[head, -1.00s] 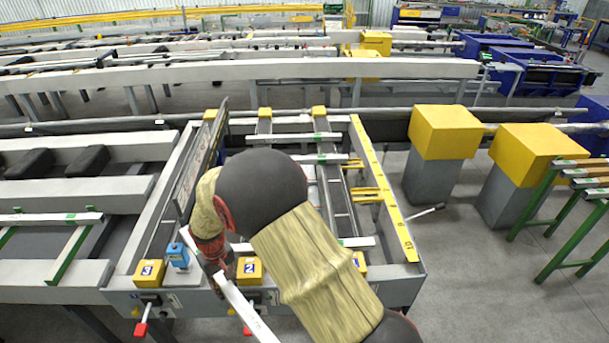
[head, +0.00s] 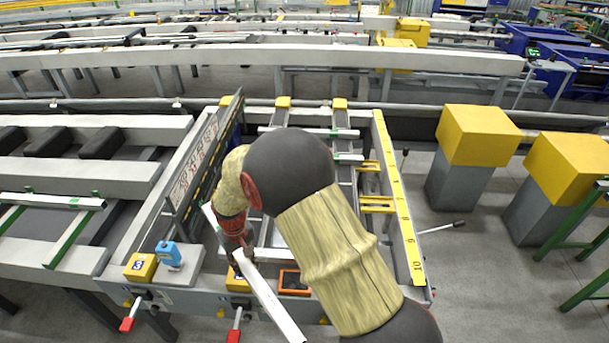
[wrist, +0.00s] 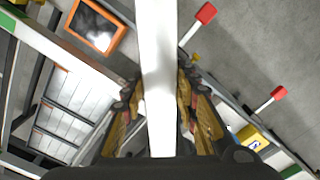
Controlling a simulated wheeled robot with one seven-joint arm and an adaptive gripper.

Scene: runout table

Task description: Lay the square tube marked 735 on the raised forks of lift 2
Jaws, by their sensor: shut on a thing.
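My gripper (head: 238,250) is shut on a pale square tube (head: 270,302), which shows on both sides of the jaws and slants toward the front in the head view. In the wrist view the tube (wrist: 158,70) runs between my fingers. No 735 mark is readable on it. The tube is above the front of the runout table frame (head: 205,292). My arm hides much of the table's middle, and I cannot make out lift 2's forks.
A yellow block marked 3 (head: 140,267) and a blue device (head: 168,254) stand front left. An upright panel (head: 198,165) rises left of my gripper. An orange-framed screen (head: 293,283) and red-tipped levers (head: 235,336) are at the front. A yellow numbered scale (head: 401,200) edges the right.

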